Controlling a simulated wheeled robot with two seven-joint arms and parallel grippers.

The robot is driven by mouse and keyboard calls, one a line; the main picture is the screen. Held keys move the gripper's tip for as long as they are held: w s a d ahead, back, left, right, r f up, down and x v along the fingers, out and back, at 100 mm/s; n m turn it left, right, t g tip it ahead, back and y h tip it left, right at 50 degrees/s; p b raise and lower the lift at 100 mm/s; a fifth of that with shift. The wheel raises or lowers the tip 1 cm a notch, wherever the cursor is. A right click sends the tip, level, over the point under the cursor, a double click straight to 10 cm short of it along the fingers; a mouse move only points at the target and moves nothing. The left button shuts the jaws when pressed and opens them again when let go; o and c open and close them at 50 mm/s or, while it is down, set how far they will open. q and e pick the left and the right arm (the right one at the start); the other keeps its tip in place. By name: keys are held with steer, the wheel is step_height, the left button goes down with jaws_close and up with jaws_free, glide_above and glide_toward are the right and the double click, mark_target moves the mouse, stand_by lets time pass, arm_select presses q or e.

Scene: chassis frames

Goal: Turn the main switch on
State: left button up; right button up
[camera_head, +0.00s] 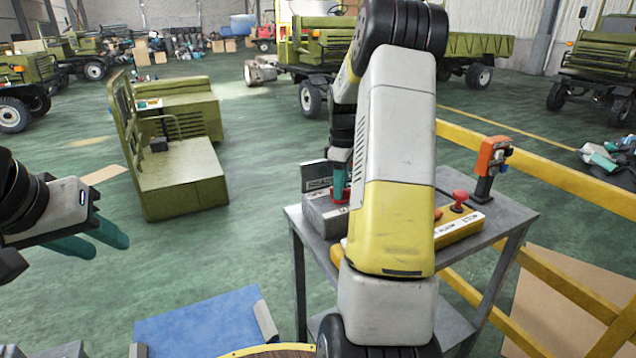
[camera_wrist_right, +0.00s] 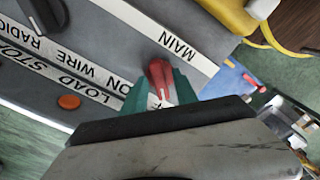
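The main switch is a red lever (camera_wrist_right: 159,76) on a grey control box, beside a white label reading MAIN (camera_wrist_right: 178,40) in the right wrist view. My right gripper (camera_wrist_right: 161,92) has its teal fingers on both sides of the lever, and they appear to press against it. In the head view the right gripper (camera_head: 340,182) points down at the grey box (camera_head: 322,213), with a bit of red at its tips; my forearm hides part of the box. My left gripper (camera_head: 106,243) is empty at the left, over the floor, its two teal fingers apart.
The box stands on a grey metal table (camera_head: 512,212). A yellow box with a red button (camera_head: 459,198) and an orange device on a stand (camera_head: 493,155) are to the right. A yellow rail (camera_head: 570,180) runs behind. A green vehicle cab (camera_head: 180,175) stands left on open floor.

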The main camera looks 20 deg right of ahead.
jaws_close()
steer(key=shift+m, duration=0.5)
steer(key=m, duration=0.6)
steer(key=shift+m, duration=0.3)
steer(key=m, duration=1)
steer(key=shift+m, duration=0.4)
steer(key=shift+r, duration=0.1)
